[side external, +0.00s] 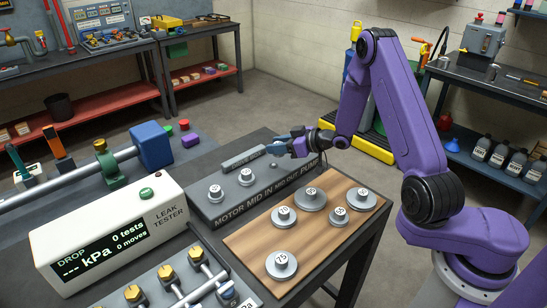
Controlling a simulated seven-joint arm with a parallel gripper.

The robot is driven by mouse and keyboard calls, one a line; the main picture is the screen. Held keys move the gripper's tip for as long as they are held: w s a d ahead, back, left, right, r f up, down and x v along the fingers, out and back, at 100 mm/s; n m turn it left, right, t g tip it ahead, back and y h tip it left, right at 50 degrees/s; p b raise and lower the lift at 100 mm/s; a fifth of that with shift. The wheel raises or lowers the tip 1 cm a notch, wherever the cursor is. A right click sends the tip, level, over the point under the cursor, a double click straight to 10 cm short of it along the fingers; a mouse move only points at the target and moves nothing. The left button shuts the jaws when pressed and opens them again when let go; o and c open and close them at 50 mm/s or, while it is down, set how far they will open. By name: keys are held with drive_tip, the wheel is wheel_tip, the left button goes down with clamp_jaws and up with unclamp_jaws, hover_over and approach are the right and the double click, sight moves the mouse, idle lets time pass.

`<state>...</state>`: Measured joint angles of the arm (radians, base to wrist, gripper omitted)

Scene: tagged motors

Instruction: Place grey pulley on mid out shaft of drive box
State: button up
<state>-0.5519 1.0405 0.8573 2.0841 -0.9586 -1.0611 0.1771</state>
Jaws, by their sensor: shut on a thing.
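The grey drive box (205,208) lies in the middle, with its front edge lettered MOTOR, MID IN, MID OUT, PUMP. My gripper (284,146), with blue fingers, is over the box's far right part, near the mid out and pump end. It is shut on a grey piece, apparently the grey pulley (277,150), which is small and mostly hidden here. Two round grey pieces (216,193) stand at the motor and mid in places.
A wooden board (249,238) in front of the box carries several grey numbered pulleys (310,198). A white leak tester (110,228) stands at the left. Brass-fitted pipework (168,272) lies in front. A blue-ended shaft (150,145) lies behind left.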

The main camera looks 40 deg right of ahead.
sight(273, 165)
drive_tip(key=shift+w+f, duration=1.05)
drive_tip(key=shift+f, duration=0.15)
drive_tip(key=shift+w+f, duration=0.1)
drive_tip(key=shift+f, duration=1.5)
drive_tip(key=shift+f, duration=0.1)
drive_tip(key=o, duration=1.1)
drive_tip(key=shift+c, duration=0.2)
